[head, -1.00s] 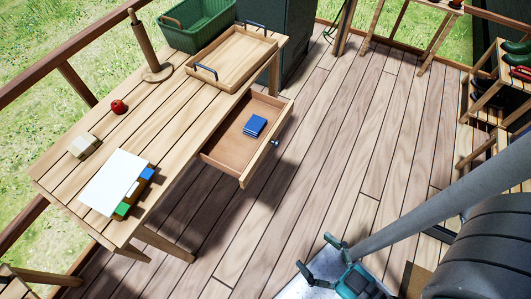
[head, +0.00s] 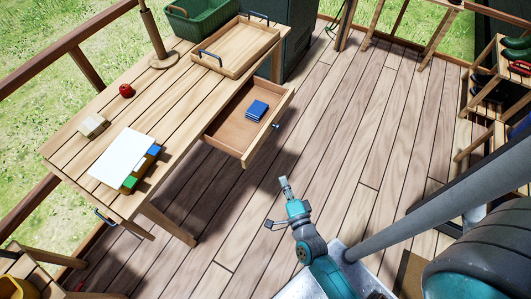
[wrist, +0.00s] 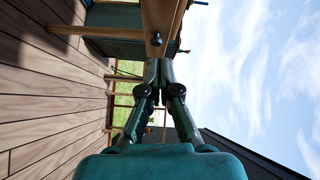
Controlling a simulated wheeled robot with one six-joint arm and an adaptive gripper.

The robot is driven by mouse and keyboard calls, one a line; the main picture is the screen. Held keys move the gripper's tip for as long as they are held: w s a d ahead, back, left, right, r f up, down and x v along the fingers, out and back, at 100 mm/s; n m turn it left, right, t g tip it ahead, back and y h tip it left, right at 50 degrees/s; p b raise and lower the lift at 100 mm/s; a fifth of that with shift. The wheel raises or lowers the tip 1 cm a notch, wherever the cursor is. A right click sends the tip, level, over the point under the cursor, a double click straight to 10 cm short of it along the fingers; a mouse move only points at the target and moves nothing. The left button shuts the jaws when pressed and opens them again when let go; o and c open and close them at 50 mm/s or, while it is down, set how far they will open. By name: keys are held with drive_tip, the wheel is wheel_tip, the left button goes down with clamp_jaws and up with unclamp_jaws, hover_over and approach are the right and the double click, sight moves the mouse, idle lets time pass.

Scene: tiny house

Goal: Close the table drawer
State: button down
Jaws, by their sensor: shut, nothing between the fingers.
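The wooden table (head: 165,100) stands at the left in the head view. Its drawer (head: 230,128) is pulled out towards the right, with a dark round knob (head: 276,126) on its front. A blue book (head: 257,111) lies inside the drawer. My gripper (head: 284,183) is shut and empty, in front of and below the drawer front in the head view, apart from it. In the wrist view, the shut fingertips (wrist: 159,64) point towards the wooden drawer front (wrist: 158,15) and its knob (wrist: 156,39). Whether they touch it is unclear there.
Shelves (head: 490,90) stand at the right. The plank floor (head: 340,130) before the drawer is clear.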

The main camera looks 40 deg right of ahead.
drive_tip(key=w+d+m, duration=0.2)
approach(262, 140)
drive_tip(key=w+d, duration=0.3)
drive_tip(key=shift+w+a+f+h, duration=0.1)
drive_tip(key=shift+w+a+h, duration=0.05)
drive_tip(key=shift+w, duration=0.55)
drive_tip(key=shift+w+a+h, duration=0.15)
drive_tip(key=shift+w, duration=0.55)
drive_tip(key=shift+w, duration=0.1)
